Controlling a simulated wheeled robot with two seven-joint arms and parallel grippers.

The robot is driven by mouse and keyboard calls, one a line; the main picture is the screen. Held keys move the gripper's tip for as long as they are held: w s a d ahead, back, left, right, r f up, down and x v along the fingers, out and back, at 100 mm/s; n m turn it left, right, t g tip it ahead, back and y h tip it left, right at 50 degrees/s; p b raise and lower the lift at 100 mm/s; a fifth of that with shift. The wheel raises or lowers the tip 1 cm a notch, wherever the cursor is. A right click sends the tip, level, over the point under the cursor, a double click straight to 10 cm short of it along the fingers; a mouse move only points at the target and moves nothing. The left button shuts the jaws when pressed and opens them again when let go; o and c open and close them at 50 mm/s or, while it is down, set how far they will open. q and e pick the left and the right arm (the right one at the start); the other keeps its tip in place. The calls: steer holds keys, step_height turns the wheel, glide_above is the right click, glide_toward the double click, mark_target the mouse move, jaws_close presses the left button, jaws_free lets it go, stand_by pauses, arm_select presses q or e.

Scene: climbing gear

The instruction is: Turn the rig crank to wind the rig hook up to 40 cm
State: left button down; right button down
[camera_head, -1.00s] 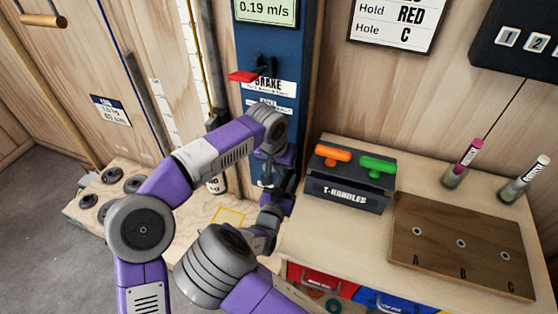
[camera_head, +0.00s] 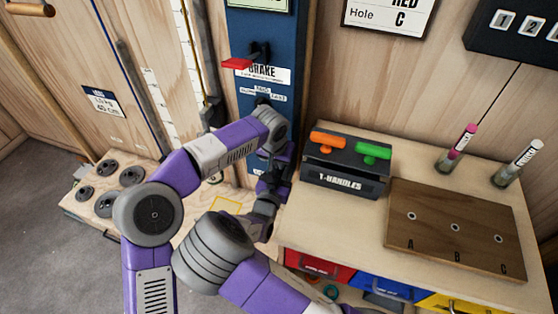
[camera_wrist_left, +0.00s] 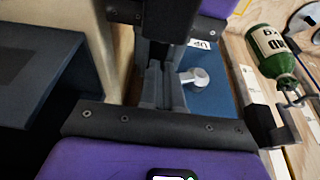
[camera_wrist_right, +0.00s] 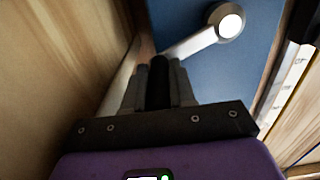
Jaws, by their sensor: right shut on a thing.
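The blue rig post (camera_head: 262,100) stands at centre. In the right wrist view, the silver crank arm (camera_wrist_right: 190,44) runs from a round hub to a dark handle (camera_wrist_right: 158,80). My right gripper (camera_wrist_right: 158,92) is shut on that handle. My left gripper (camera_wrist_left: 163,88) looks shut and empty, close in front of the post's blue face, with a silver round-ended part (camera_wrist_left: 195,78) beside it. In the left wrist view, a green weight (camera_wrist_left: 272,52) is at the right with a metal hook (camera_wrist_left: 292,97) by it. In the head view my arms cover the crank.
A red brake lever (camera_head: 237,64) sticks out of the post. A white ruler (camera_head: 187,70) runs on the wall left of it. Right of my arms, a workbench holds a T-handle box (camera_head: 345,182) and a wooden board (camera_head: 455,230). Black discs (camera_head: 105,168) lie on the low platform.

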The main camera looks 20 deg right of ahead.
steer(key=c, duration=1.3)
jaws_free()
steer(key=shift+d+r, duration=0.15)
steer(key=shift+d, duration=0.05)
steer(key=o, duration=0.4)
steer(key=shift+a, duration=0.15)
